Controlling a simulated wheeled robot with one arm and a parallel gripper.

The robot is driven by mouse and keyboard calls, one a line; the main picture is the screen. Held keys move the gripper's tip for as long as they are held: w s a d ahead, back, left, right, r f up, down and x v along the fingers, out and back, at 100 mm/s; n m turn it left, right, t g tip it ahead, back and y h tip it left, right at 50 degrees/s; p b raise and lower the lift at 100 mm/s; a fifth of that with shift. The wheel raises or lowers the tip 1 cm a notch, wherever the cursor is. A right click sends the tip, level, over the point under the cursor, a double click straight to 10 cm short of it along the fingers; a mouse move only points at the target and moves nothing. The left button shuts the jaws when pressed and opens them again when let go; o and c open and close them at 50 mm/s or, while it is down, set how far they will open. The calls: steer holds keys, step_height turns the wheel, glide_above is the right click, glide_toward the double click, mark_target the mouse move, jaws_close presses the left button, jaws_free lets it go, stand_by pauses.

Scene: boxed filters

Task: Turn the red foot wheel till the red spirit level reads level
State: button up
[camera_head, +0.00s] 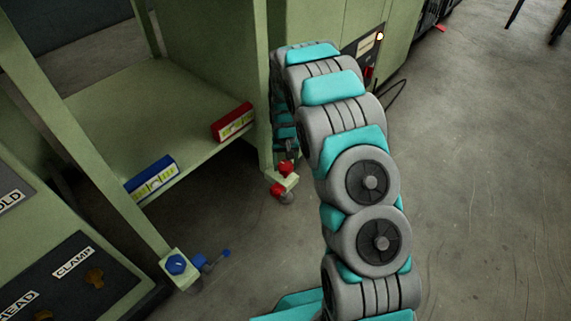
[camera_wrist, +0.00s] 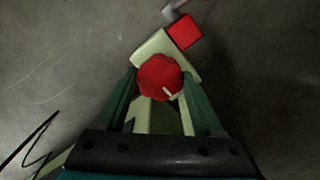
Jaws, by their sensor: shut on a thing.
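The red foot wheel (camera_wrist: 160,77) sits between my gripper's fingers (camera_wrist: 160,92) in the wrist view, and they are shut on it. A pale mark shows on its face. In the head view the red wheel (camera_head: 286,167) is on top of the foot at the bottom of the table leg, with my gripper (camera_head: 289,148) just above it. The red spirit level (camera_head: 233,123) lies on the lower shelf near that leg. Its vial is pale yellow-green, but its bubble is too small to read.
A blue spirit level (camera_head: 151,181) lies on the same shelf (camera_head: 160,110) near the front left leg. A blue foot wheel (camera_head: 177,264) is at that leg's foot. A red block (camera_wrist: 184,32) shows beside the red foot. A labelled panel (camera_head: 70,275) stands at lower left.

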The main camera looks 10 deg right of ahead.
steer(key=shift+m, duration=0.4)
steer(key=shift+c, duration=0.3)
steer(key=m+p, duration=0.1)
steer(key=m, duration=1.7)
steer(key=shift+m, duration=0.4)
steer(key=o, duration=1.4)
steer(key=shift+c, duration=0.2)
